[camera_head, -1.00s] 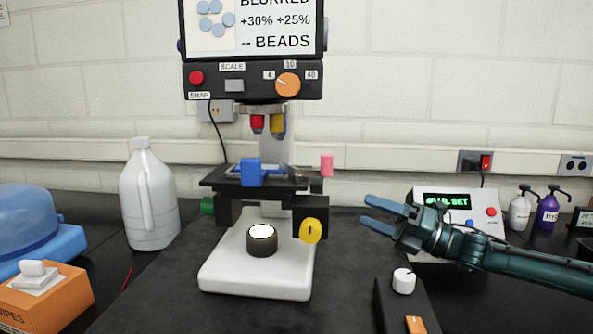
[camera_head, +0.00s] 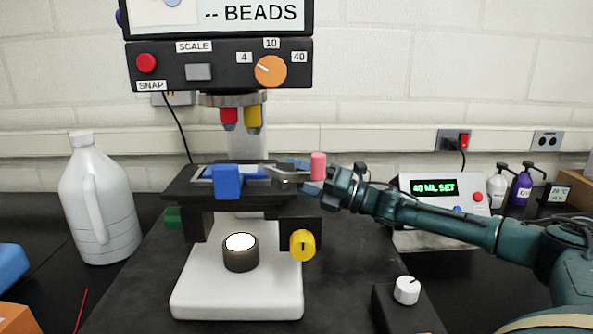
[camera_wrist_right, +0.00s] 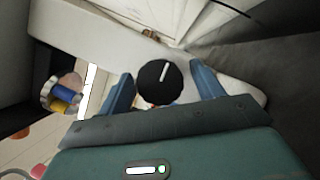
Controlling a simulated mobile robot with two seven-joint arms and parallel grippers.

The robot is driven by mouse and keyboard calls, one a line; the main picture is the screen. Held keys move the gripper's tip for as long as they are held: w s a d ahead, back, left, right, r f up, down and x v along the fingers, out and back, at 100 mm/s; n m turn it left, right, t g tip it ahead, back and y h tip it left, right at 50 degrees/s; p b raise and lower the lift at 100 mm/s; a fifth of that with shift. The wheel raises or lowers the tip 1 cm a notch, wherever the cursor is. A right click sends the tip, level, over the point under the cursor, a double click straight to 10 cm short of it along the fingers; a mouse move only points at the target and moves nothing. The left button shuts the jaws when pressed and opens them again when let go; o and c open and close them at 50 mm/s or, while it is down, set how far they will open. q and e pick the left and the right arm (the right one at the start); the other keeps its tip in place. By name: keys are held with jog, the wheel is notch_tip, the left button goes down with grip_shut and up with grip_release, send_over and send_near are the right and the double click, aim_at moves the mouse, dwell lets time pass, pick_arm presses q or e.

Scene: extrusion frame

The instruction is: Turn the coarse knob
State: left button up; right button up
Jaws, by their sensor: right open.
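The microscope (camera_head: 235,290) stands on the dark bench with a yellow knob (camera_head: 302,245) low on its right side and a green knob (camera_head: 173,218) on its left. In the right wrist view a round black knob (camera_wrist_right: 160,82) with a white line lies between my fingers, with a gap on each side. No label shows on it; I cannot pick it out in the head view. My left gripper is out of view.
The stage (camera_head: 180,190) carries a blue block (camera_head: 227,182). Above hangs a control panel with an orange dial (camera_head: 271,71) and red button (camera_head: 146,62). A white jug (camera_head: 100,210) stands left. A white knob (camera_head: 407,290) on a dark box is front right; a display box (camera_head: 442,187) is behind my arm.

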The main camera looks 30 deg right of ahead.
jog(key=shift+w+a, duration=0.2)
jog(key=shift+w, duration=0.05)
jog(key=c, duration=1)
jog(key=shift+o, duration=0.2)
jog(key=shift+r, duration=0.1)
